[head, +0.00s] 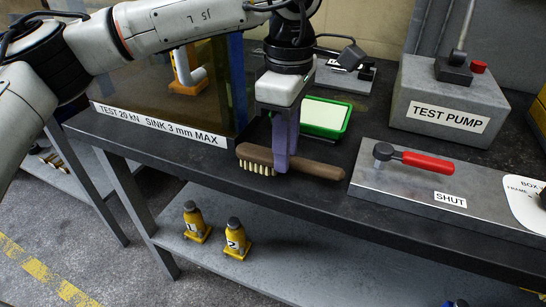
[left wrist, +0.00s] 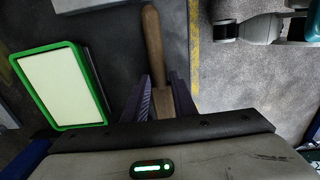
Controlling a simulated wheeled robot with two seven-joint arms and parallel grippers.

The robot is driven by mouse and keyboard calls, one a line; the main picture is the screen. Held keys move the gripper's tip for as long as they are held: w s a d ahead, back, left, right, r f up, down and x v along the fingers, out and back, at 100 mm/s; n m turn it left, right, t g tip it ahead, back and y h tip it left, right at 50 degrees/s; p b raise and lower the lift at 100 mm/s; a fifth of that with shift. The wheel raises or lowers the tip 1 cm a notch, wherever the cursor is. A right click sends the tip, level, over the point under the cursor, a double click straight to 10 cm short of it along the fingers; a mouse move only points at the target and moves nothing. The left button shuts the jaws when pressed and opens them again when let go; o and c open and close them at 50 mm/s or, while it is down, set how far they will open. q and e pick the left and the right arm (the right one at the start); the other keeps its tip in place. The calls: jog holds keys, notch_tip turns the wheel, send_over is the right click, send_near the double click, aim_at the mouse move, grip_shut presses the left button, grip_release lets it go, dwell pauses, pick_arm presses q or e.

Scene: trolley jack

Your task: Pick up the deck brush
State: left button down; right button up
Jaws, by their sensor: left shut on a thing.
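The deck brush (head: 318,168) has a brown wooden handle and pale bristles at its left end. It lies level at the front edge of the dark bench top in the head view; I cannot tell whether it touches the bench. My left gripper (head: 283,165) comes down on it from above, its purple fingers shut on its middle. In the left wrist view the brush handle (left wrist: 153,45) points up the picture from between the fingers (left wrist: 160,98). The bristles are hidden there. My right gripper is not in view.
A green-framed tray (head: 323,118) with a pale pad lies just behind the brush. To the right are a metal block with a red lever (head: 428,161) and the test pump (head: 440,105). A tinted-walled box (head: 165,95) stands left. Two yellow bottle jacks (head: 235,240) stand on the lower shelf.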

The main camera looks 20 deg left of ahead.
pick_arm(q)
jog(key=shift+r, duration=0.1)
notch_tip(320, 180, up, 10)
jog(key=shift+p, duration=0.35)
